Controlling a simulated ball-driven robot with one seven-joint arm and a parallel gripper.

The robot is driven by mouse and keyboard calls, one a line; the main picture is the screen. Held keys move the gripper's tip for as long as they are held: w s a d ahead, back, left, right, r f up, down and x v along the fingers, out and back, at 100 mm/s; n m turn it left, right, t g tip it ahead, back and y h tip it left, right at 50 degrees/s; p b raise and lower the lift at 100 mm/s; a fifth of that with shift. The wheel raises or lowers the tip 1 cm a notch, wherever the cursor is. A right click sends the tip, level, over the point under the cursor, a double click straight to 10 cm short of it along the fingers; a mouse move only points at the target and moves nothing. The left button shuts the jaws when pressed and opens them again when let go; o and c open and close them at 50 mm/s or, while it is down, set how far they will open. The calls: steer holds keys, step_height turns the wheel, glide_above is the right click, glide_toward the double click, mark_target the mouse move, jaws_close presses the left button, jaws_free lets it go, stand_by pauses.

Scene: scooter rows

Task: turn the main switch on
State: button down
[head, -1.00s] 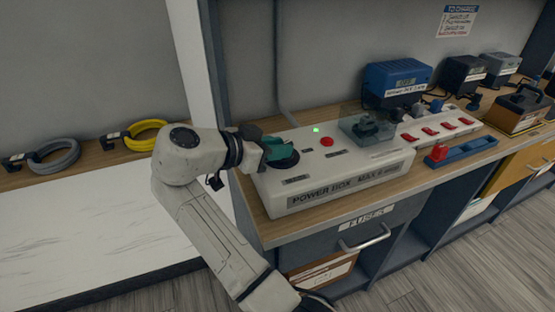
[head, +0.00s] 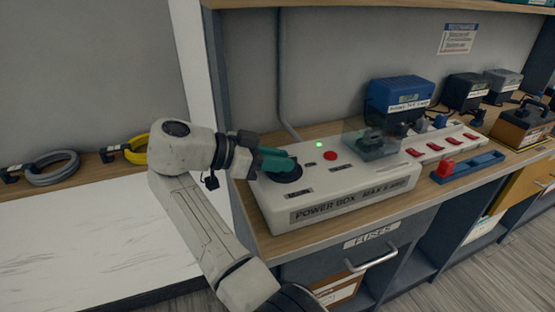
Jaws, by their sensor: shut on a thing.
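The power box (head: 400,186) is a long pale box on the wooden bench, labelled "POWER BOX". At its left end is the main switch (head: 287,175), a round black dial. My gripper (head: 277,162) comes in from the left and is shut at the dial; teal parts show over it. They hide much of the switch, so its exact pointing is hard to read. A green light (head: 319,144) glows on the box top, beside a red button (head: 330,155).
A clear cover (head: 372,142) stands mid-box, with several red switches to its right. A blue tray (head: 468,165) and a blue charger (head: 398,97) are nearby. Grey (head: 52,170) and yellow (head: 136,149) cable coils lie left. A drawer handle (head: 372,256) juts out below.

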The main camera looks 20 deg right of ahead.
steer(key=c, duration=1)
jaws_free()
steer(key=shift+c, duration=0.2)
steer(key=p+v, duration=0.1)
steer(key=v, duration=0.9)
steer(key=shift+a, duration=0.4)
steer(key=shift+r+p, duration=0.1)
steer(key=shift+p, duration=0.2)
